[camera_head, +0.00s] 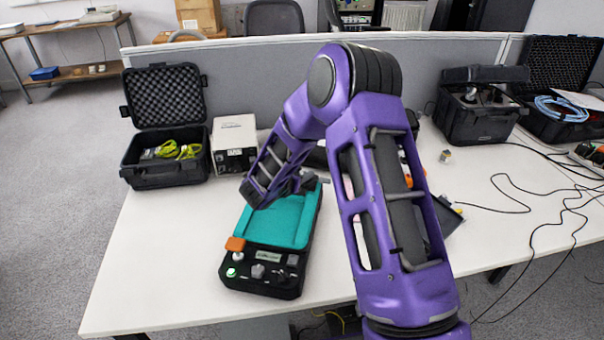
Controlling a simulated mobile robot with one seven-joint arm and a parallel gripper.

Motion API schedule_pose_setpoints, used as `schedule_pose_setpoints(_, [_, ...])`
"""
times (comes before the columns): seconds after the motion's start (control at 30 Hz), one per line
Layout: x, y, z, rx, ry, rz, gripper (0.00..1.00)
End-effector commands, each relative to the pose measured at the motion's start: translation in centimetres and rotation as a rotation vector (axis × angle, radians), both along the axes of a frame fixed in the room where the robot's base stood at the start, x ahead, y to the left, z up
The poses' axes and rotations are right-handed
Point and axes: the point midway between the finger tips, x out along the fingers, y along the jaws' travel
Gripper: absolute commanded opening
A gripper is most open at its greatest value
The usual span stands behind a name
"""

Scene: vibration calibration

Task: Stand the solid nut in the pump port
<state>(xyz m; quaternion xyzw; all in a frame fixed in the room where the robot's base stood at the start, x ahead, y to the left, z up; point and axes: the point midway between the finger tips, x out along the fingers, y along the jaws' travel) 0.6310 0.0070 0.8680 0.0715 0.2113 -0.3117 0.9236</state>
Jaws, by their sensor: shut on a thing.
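My purple arm reaches over the table and bends down to the left. The dark end of it, my gripper (297,186), is over the far part of a black case with a teal top (277,227). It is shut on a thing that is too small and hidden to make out. I cannot pick out the solid nut or the pump port for sure. A small metallic piece (446,156) sits apart on the table, right of my arm.
Behind on the left are an open black foam-lined case (160,177) and a beige box (234,146). A black toolbox (478,115) and another open case (565,75) stand at the back right. Loose black cables (525,207) lie on the right. The table's (150,265) front left is clear.

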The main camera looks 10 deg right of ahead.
Motion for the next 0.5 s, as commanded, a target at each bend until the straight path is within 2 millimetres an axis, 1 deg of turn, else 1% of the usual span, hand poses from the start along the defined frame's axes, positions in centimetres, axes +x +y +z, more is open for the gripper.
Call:
schedule_pose_setpoints(0.03, [0.02,0.0,0.03,0.0,0.0,0.0,0.37])
schedule_pose_setpoints(0.17, [0.01,-0.01,0.02,0.0,0.0,0.0,0.61])
schedule_pose_setpoints(0.2, [0.01,-0.01,0.02,0.0,0.0,0.0,0.68])
schedule_pose_setpoints(0.23, [0.01,-0.01,0.02,0.0,0.0,0.0,0.7])
schedule_pose_setpoints(0.5, [-0.04,0.03,-0.01,0.001,0.001,0.0,0.7])
